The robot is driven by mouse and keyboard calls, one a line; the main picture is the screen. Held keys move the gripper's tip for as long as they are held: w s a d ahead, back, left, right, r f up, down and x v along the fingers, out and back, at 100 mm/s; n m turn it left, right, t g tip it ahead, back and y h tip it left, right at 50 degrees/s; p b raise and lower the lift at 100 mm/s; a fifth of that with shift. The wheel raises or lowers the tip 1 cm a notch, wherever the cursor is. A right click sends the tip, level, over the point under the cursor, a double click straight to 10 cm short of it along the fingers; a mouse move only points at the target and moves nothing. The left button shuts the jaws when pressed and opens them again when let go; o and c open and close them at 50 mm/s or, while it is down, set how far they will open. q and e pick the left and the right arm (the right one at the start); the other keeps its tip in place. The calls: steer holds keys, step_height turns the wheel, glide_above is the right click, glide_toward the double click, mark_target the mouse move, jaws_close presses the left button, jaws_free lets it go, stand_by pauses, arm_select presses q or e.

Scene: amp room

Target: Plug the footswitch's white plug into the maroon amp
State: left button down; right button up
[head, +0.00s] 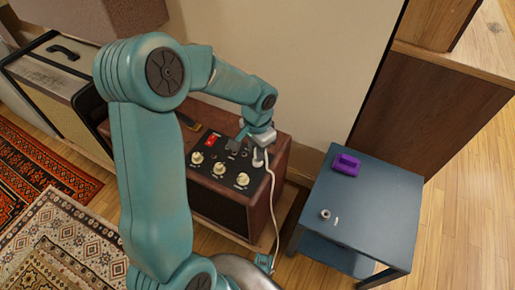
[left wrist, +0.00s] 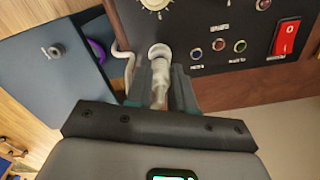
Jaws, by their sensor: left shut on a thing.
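The maroon amp (head: 226,166) stands against the wall, with a black top panel of cream knobs, a red switch and small sockets. My left gripper (head: 260,146) is over the panel's right end, shut on the white plug (head: 258,158). In the left wrist view, the plug (left wrist: 159,52) sits between the fingers (left wrist: 160,80), its white head close to the panel (left wrist: 210,25). I cannot tell whether it touches or enters a socket. A white cable (head: 273,205) runs down the amp's side to a small bluish piece (head: 264,261), perhaps the footswitch. My right gripper is out of view.
A blue side table (head: 372,199) stands right of the amp, with a purple thing (head: 346,164) and a small grey round piece (head: 324,214) on it. A cream-fronted amp (head: 50,85) is at the left. Patterned rugs (head: 70,235) cover the left floor.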

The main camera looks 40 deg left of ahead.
arm_select(q)
steer(key=shift+f+b, duration=0.35)
steer(key=shift+f, duration=0.1)
stand_by(0.4)
steer(key=c, duration=0.9)
jaws_free()
step_height(320, 180, up, 16)
steer(key=p, duration=0.5)
steer(key=shift+r, duration=0.2)
steer(key=shift+d+f, duration=0.1)
steer(key=shift+f, duration=0.05)
